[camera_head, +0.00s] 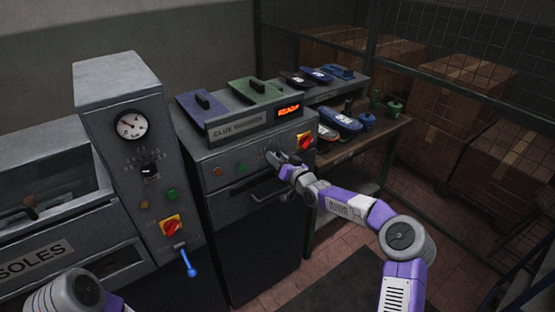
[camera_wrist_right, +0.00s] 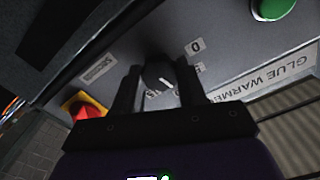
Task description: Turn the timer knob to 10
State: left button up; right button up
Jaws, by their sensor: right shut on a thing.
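The glue warmer (camera_head: 237,128) has a grey front panel with a dark round knob (camera_wrist_right: 158,74), seen in the right wrist view. The knob has a white pointer line and sits between the two fingers of my right gripper (camera_head: 277,158), which is shut on it. Scale labels surround the knob. A 0 and what looks like a 5 show beside it, and another number below is partly covered. I cannot read the pointer's exact setting. In the head view the gripper hides the knob. Of my left arm only a link shows at the bottom left; its gripper is out of view.
A red and yellow switch (camera_head: 305,142) is right of the knob, a green button (camera_head: 241,167) left of it. A handle (camera_head: 270,194) juts out below. The left machine (camera_head: 118,78) has a gauge, its own knob (camera_head: 147,171) and a blue lever (camera_head: 187,262).

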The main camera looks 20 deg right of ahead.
jog(key=shift+f+m, duration=0.1)
jog(key=shift+m, duration=1.1)
jog(key=o, duration=1.1)
jog(key=shift+c, duration=0.2)
jog(key=shift+s, duration=0.1)
jog(key=v, duration=0.7)
jog(key=shift+s, duration=0.2)
jog(key=shift+d, duration=0.1)
